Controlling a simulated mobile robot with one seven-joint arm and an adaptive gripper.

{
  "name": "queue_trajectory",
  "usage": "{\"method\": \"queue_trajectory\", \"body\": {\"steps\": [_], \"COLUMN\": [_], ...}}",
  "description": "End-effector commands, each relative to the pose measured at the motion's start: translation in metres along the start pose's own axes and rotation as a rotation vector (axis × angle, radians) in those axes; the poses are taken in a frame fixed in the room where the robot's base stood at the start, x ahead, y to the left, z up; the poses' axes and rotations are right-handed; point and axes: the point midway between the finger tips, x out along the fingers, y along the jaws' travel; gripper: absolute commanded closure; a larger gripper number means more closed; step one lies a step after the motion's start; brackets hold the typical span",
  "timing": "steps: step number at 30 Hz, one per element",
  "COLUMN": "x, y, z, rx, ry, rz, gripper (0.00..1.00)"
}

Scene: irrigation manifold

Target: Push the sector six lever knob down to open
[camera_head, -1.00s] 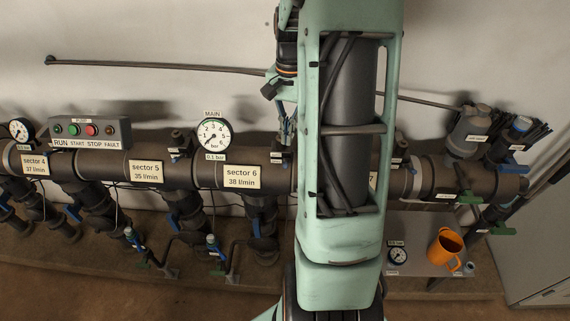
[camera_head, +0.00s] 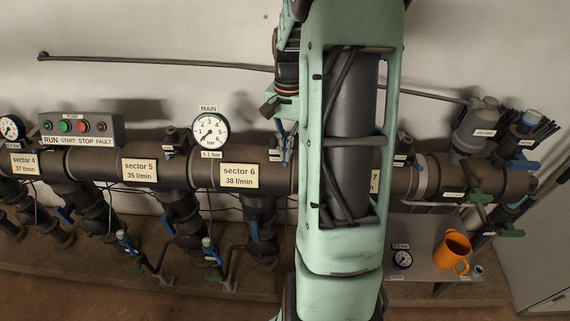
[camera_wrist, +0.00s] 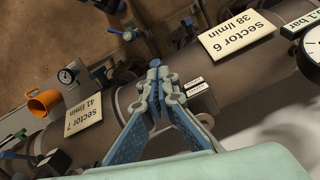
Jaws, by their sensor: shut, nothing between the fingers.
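The sector 6 plate (camera_head: 239,176) reads 38 l/min on the thick dark pipe; it also shows in the wrist view (camera_wrist: 240,34). Below it in the head view, a blue lever (camera_head: 254,231) sits on the sector 6 branch. My gripper (camera_wrist: 155,66) is shut and empty in the wrist view, its blue-padded fingers meeting in front of the main pipe, between the sector 6 and sector 7 plates. Blue handle parts (camera_wrist: 128,33) show beyond the fingertips; I cannot tell which branch they belong to. In the head view my arm hides much of this area.
The main gauge (camera_head: 210,131) and a start/stop panel (camera_head: 82,128) stand along the pipe's top. The sector 5 plate (camera_head: 140,170) is to the left. An orange mug (camera_head: 453,250) stands on a grey shelf (camera_head: 420,262) at right. A thin rod (camera_head: 160,61) runs along the wall.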

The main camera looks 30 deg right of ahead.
Motion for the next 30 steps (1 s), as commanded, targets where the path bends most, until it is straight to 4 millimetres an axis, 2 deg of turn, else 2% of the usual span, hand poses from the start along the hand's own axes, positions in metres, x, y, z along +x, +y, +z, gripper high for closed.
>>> {"method": "queue_trajectory", "body": {"steps": [8,19,30], "x": [0.005,0.044,0.04], "y": [0.0,0.0,0.0], "z": [0.0,-0.004,-0.009], "rx": [0.0,-0.001,0.0], "ry": [-0.001,-0.001,0.0], "rz": [0.001,0.001,0.0], "gripper": [1.0,1.0,1.0]}}
